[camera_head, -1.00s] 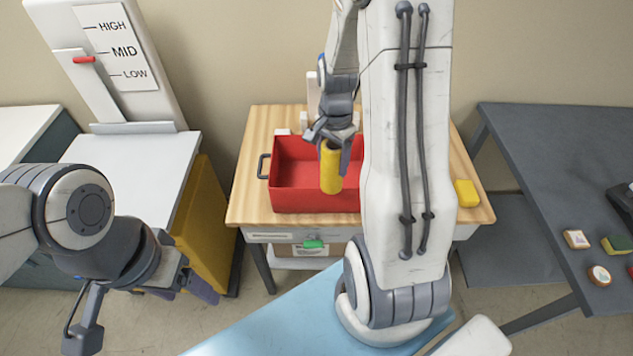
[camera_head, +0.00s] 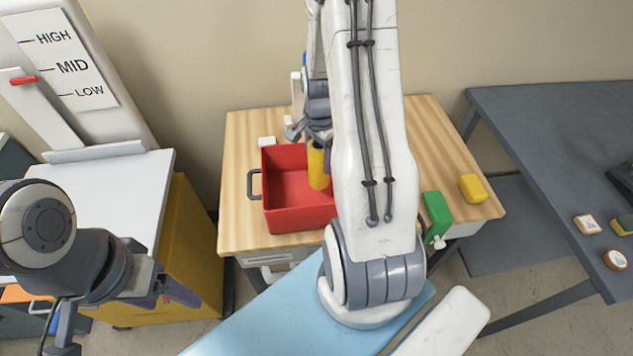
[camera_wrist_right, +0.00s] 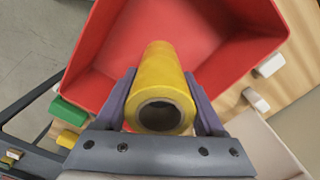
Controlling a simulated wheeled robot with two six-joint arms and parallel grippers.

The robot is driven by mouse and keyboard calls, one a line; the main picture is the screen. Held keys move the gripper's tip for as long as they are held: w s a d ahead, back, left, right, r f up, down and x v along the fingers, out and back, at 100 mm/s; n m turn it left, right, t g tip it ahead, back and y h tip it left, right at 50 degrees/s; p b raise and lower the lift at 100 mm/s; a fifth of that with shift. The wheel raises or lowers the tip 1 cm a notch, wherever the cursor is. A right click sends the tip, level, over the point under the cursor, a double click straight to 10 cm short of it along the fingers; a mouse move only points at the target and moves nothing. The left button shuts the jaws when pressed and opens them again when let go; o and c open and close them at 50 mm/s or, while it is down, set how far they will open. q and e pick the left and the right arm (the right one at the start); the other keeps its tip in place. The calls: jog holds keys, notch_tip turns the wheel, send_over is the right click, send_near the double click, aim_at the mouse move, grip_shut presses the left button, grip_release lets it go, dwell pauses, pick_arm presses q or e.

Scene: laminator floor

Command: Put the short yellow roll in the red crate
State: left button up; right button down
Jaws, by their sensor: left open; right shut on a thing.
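The short yellow roll (camera_head: 318,168) is upright in my right gripper (camera_head: 316,140), over the inside of the red crate. In the right wrist view the yellow roll (camera_wrist_right: 162,92) sits between the two fingers of my right gripper (camera_wrist_right: 163,108), with the red crate (camera_wrist_right: 236,28) around and beyond it. The red crate (camera_head: 300,218) stands on the wooden table; my right arm covers its right side. I cannot tell whether the roll touches the crate floor. My left gripper (camera_head: 110,325) is open and empty at the lower left, away from the crate, and partly out of frame.
The wooden table (camera_head: 238,200) holds a yellow block (camera_head: 472,188) at right and a small white block (camera_head: 267,142) behind the crate. A green block (camera_head: 437,213) is near its front edge. A dark grey table (camera_head: 560,130) stands right, a white-topped machine (camera_head: 115,190) left.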

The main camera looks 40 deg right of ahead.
aim_at(318, 145)
notch_tip(318, 145, down, 2)
jog(key=shift+w+a+f, duration=0.1)
jog(key=shift+f, duration=0.1)
notch_tip(318, 145, down, 4)
jog(key=shift+f+p, duration=0.1)
jog(key=shift+p, duration=0.5)
jog(key=shift+f, duration=0.2)
jog(key=shift+f, duration=0.15)
grip_release()
jog(key=shift+r, duration=0.3)
notch_tip(318, 145, up, 12)
jog(key=shift+f+b, duration=0.1)
jog(key=shift+b, duration=1.15)
